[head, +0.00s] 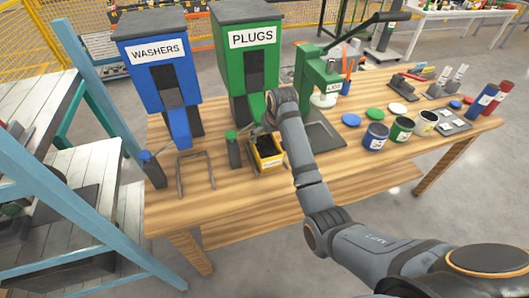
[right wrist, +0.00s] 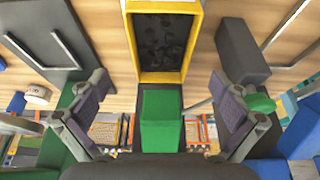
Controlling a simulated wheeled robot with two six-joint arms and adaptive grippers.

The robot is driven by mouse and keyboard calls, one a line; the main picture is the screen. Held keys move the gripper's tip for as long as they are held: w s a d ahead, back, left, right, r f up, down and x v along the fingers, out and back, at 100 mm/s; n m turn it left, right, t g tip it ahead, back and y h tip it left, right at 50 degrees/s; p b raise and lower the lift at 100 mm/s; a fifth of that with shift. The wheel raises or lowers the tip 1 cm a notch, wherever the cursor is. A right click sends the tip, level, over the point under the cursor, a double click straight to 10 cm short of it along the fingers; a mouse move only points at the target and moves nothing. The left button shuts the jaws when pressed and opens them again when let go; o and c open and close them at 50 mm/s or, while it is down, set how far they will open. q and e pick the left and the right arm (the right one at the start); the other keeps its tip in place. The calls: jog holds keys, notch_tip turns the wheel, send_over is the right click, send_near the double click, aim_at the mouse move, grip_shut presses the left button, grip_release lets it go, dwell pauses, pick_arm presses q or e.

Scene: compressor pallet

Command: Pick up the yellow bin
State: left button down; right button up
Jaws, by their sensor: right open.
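The yellow bin (head: 268,165) stands on the wooden table in front of the green PLUGS dispenser (head: 233,72). In the right wrist view the yellow bin (right wrist: 188,75) is at the top centre, with dark small pieces inside. My right gripper (head: 267,122) is at the back of the bin, by the dispenser's chute. In the right wrist view my right gripper (right wrist: 159,84) has its fingers wide apart, with the green chute (right wrist: 161,120) seen between them and no hold on the bin. My arm hides part of the bin's surroundings in the head view. My left gripper is not seen.
A blue WASHERS dispenser (head: 165,80) stands to the left. A metal frame (head: 196,170) and a dark post with a green top (head: 233,150) are left of the bin. A dark plate (head: 325,140) and paint-like cans (head: 376,136) are to the right.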

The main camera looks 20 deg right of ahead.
send_over(265, 155)
notch_tip(265, 155, down, 9)
jog(key=shift+s+f+p, duration=0.1)
jog(key=shift+f+p, duration=0.1)
jog(key=shift+p, duration=0.25)
jog(key=shift+c, duration=1.3)
jog(key=shift+r, duration=0.1)
jog(key=c, duration=1.1)
jog(key=shift+r, duration=0.55)
jog(key=shift+c, duration=0.2)
jog(key=shift+w+b+v, duration=0.25)
jog(key=shift+b+v, duration=0.1)
jog(key=shift+v, duration=0.8)
jog(key=s, duration=1.1)
jog(key=s+b, duration=0.1)
jog(key=s, duration=0.5)
jog(key=shift+s+d+r, duration=0.15)
jog(key=shift+s+d, duration=0.15)
jog(key=shift+d, duration=0.05)
